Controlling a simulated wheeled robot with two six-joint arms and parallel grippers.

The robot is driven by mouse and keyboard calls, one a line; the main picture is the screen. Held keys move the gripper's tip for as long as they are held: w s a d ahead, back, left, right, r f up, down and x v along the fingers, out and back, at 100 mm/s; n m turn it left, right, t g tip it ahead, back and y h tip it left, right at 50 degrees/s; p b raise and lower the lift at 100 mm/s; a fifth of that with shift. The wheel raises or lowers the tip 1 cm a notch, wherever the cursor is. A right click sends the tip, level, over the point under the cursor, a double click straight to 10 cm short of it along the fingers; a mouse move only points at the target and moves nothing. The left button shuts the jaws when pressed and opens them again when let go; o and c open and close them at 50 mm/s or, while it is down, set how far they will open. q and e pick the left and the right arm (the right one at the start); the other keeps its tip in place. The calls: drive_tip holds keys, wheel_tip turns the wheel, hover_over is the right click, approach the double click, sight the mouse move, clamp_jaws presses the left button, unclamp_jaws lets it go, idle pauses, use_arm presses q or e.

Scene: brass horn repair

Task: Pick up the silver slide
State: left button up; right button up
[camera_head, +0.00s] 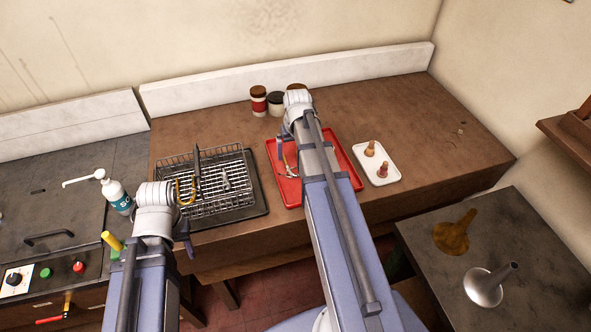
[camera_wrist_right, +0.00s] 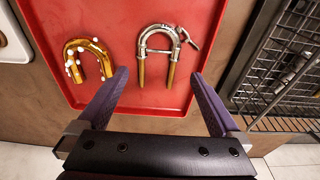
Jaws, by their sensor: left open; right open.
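The silver slide (camera_wrist_right: 160,42), a U-shaped tube with two brass-coloured legs, lies on the red tray (camera_wrist_right: 205,20) in the right wrist view. It also shows partly in the head view (camera_head: 291,170), beside my right arm. My right gripper (camera_wrist_right: 157,95) is open and empty; its fingers are spread on either side of the slide's leg ends, which point toward the gripper. In the head view, my right gripper (camera_head: 284,131) is mostly hidden by its own arm. My left gripper (camera_head: 184,240) is open in front of the wire rack.
A gold U-shaped slide (camera_wrist_right: 88,57) with white spots lies near the silver one. The wire rack (camera_head: 225,203) stands left of the tray, a white tray (camera_head: 388,178) right of it. Jars (camera_head: 258,104) stand behind.

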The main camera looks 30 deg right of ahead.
sight(294, 166)
drive_tip(key=f+b, duration=0.5)
drive_tip(key=shift+w+d+f, duration=0.1)
drive_tip(key=shift+w+d, duration=0.15)
drive_tip(key=shift+w, duration=0.1)
drive_tip(key=c, duration=1.3)
wheel_tip(294, 166, up, 10)
drive_tip(key=p, duration=1)
drive_tip(key=shift+c, duration=0.2)
